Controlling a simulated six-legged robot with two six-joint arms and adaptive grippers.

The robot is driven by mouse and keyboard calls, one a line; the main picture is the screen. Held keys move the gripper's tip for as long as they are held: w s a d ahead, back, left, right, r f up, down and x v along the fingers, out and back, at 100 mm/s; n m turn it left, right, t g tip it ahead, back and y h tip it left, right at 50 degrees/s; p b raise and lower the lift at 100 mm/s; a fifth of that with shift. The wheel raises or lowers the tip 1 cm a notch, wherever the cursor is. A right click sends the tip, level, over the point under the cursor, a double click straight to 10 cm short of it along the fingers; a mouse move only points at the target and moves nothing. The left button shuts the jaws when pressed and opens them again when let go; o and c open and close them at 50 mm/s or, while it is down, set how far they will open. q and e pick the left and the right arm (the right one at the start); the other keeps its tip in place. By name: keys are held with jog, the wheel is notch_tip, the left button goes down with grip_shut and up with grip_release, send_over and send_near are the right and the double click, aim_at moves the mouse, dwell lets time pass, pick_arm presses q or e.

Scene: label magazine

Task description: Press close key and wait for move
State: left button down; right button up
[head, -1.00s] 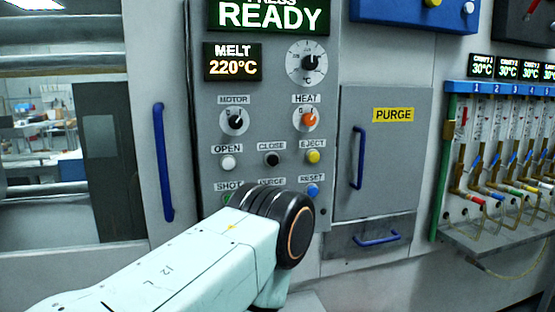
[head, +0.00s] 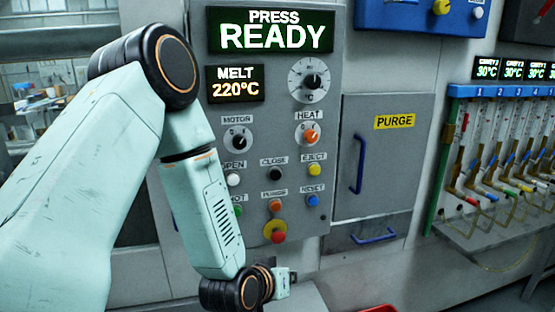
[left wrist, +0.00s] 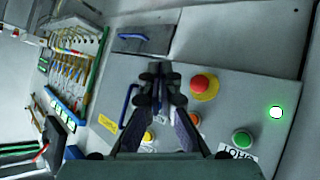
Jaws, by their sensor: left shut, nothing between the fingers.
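The CLOSE key is a small black round button (head: 275,173) under its label on the grey press panel (head: 330,110), in the head view. It looks unpressed and nothing touches it. My left gripper (left wrist: 157,72) is shut and empty in the left wrist view, in front of the lower panel. In the head view, my left wrist hangs below the panel's lower edge, and only a small part of the gripper (head: 284,283) shows. The CLOSE key cannot be made out in the left wrist view. The display (head: 270,32) reads PRESS READY. My right gripper is not in view.
Around CLOSE are the white OPEN (head: 233,180), yellow EJECT (head: 314,170), orange PURGE (head: 275,205) and blue RESET (head: 313,200) buttons. A red stop button (head: 278,235) sits below. A blue-handled PURGE door (head: 385,160) and a hose rack (head: 500,150) are at right.

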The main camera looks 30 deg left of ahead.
aim_at(276, 175)
pick_arm(q)
jog(key=w+a+r+n+t+p, duration=0.1)
jog(key=w+a+r, duration=0.1)
jog(key=r, duration=0.6)
jog(key=w+a+r+n+t+y+p, duration=0.1)
jog(key=w+r+t+p, duration=0.1)
jog(key=r, duration=0.5)
jog(key=shift+w+a+r+t, duration=0.3)
jog(key=shift+w+a+r, duration=0.05)
jog(key=shift+w, duration=0.3)
jog(key=shift+a, duration=0.1)
jog(key=w+a, duration=0.3)
jog(key=w+a+p, duration=0.1)
jog(key=w+a, duration=0.2)
jog(key=shift+a+f, duration=0.1)
jog(key=shift+a, duration=0.25)
jog(key=shift+s, duration=0.15)
